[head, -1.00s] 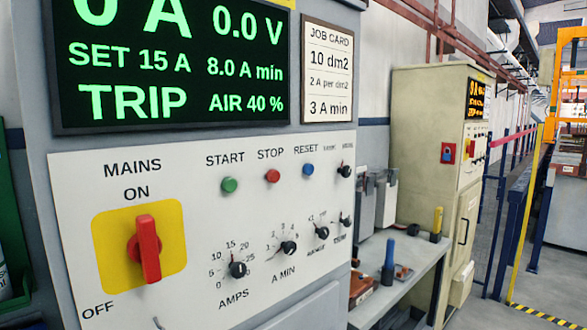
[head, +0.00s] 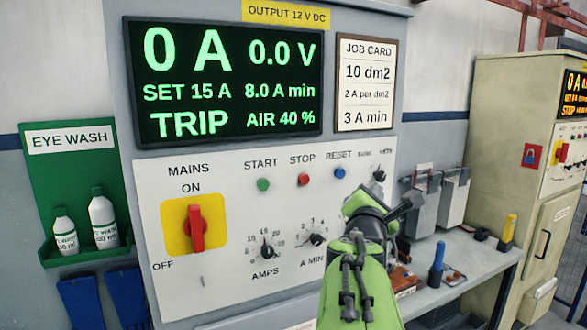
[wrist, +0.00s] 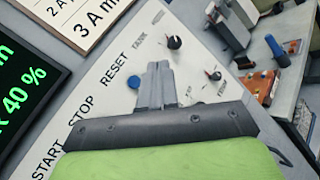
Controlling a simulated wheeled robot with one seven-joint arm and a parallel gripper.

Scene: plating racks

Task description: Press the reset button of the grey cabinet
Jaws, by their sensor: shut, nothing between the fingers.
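The grey cabinet (head: 404,100) has a white control panel with a round blue RESET button (head: 339,173), right of the red STOP button (head: 303,179) and green START button (head: 263,184). The blue button also shows in the wrist view (wrist: 133,82), uncovered. My gripper (wrist: 158,70) is shut and empty; in that view its fingertips lie just right of the button. In the head view my gripper (head: 410,203) is in front of the panel's lower right, below and right of the button. I cannot tell its distance from the panel. The display (head: 228,80) reads TRIP and 0 A.
A red mains switch (head: 196,228) stands upright toward ON. Knobs (head: 267,251) sit below the buttons. A bench (head: 470,262) with tools is at right, before a cream cabinet (head: 510,110). A green eye wash station (head: 85,190) is at left.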

